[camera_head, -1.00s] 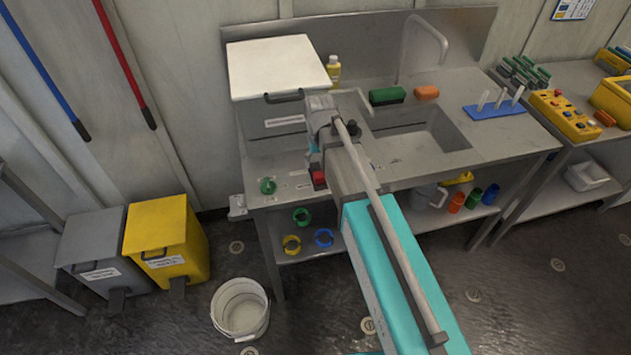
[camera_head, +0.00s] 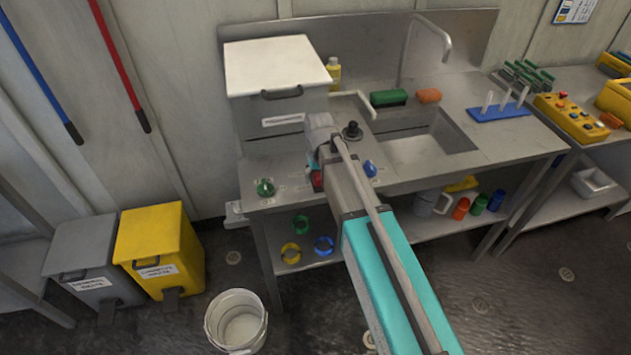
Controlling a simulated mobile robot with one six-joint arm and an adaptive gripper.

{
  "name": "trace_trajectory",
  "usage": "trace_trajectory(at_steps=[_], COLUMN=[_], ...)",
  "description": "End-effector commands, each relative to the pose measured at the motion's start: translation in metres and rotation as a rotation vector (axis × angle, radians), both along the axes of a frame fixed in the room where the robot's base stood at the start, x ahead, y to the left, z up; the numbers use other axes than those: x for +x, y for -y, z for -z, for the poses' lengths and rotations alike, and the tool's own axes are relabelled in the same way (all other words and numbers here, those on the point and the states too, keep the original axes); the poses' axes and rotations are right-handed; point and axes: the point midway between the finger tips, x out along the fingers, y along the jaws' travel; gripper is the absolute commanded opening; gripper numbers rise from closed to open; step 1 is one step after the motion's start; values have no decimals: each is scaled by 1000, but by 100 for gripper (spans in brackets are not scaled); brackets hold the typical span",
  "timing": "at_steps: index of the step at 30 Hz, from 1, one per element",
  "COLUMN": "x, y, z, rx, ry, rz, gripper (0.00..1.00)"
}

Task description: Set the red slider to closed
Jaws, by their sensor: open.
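A small red block (camera_head: 317,181), which looks like the red slider, shows on the front part of the metal counter (camera_head: 470,150), just left of my arm. Most of it and its track are hidden, so its setting cannot be told. My gripper (camera_head: 315,163) is at the far end of my arm, over the counter and close to the red block. It is open. Its fingers are mostly hidden behind my wrist, and I cannot tell whether they touch the block.
A green knob (camera_head: 265,188), a blue knob (camera_head: 370,168) and a black knob (camera_head: 352,130) stand near my wrist. A white-lidded box (camera_head: 278,75) is behind it, a sink (camera_head: 425,140) to the right. Bins (camera_head: 160,250) and a bucket (camera_head: 237,318) stand on the floor.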

Motion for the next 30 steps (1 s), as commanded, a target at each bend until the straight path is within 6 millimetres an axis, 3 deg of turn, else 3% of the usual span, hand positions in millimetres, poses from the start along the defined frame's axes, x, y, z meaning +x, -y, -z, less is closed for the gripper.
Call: trace_trajectory(at_steps=[12,25,30], x=[0,0,1], y=[0,-1,-2], z=[2,2,2], rx=[0,1,1], ry=[0,0,0], rz=[-1,-2,-2], gripper=[81,1,0])
